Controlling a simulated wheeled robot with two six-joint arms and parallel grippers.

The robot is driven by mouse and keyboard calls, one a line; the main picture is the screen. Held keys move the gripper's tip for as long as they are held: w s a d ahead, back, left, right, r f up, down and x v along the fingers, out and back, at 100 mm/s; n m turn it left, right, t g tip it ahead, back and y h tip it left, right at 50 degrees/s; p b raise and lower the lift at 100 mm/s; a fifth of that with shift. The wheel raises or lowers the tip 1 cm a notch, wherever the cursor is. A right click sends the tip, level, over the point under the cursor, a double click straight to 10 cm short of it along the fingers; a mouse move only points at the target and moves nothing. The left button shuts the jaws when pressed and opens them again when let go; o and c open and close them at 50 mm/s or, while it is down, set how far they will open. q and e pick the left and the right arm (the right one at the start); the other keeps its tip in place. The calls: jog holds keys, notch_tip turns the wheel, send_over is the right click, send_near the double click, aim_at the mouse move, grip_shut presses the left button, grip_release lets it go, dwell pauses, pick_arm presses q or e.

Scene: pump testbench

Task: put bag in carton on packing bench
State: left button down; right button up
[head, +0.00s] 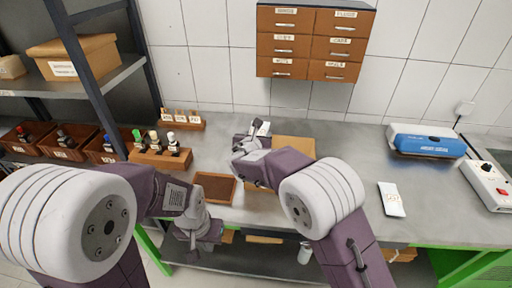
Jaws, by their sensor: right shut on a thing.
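A tan cardboard carton (296,144) stands on the packing bench (345,150), partly hidden behind my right gripper and forearm. My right gripper (247,140) is at the carton's left side, near the back of the bench. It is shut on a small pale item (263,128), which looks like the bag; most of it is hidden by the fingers. I cannot tell whether the bag is inside or above the carton. My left gripper (194,246) hangs low at the bench's front edge, away from the carton; its fingers are too unclear to judge.
A brown tray (215,187) lies left of the carton. Wooden stamp holders (160,157) stand further left, beside a shelf rack. A white phone-like card (391,199), a blue-and-white sealer (426,141) and a power strip (488,184) lie right. Drawers (314,43) hang above.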

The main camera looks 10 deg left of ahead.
jog(key=shift+s+a+f, duration=0.15)
jog(key=shift+a+f, duration=0.05)
jog(key=shift+a, duration=0.05)
jog(key=shift+f, duration=2.05)
jog(key=shift+b, duration=0.35)
jog(key=shift+f+b, duration=0.55)
jog(key=shift+b, duration=0.05)
jog(key=o, duration=1.7)
jog(key=shift+o, duration=0.2)
